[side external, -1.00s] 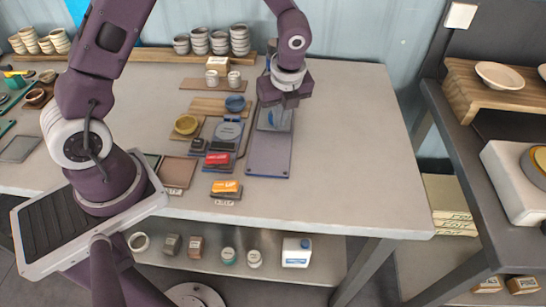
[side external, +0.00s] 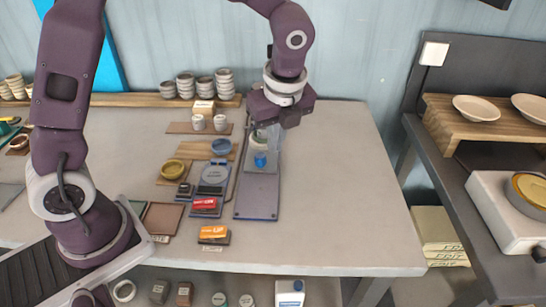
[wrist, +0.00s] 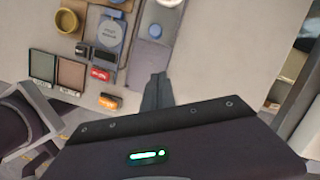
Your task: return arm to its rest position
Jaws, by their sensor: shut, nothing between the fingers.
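My gripper (side external: 275,138) hangs over the back middle of the table, above the far end of a grey flat board (side external: 257,196).
A scale-like device (side external: 214,175), a red item (side external: 205,204), an orange item (side external: 213,232) and a yellow bowl (side external: 173,169) sit left of the board. Stacked cups (side external: 223,83) line the back. The table's right side (side external: 340,190) is clear. A wooden stand (side external: 445,125) holds pale plates (side external: 477,107).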

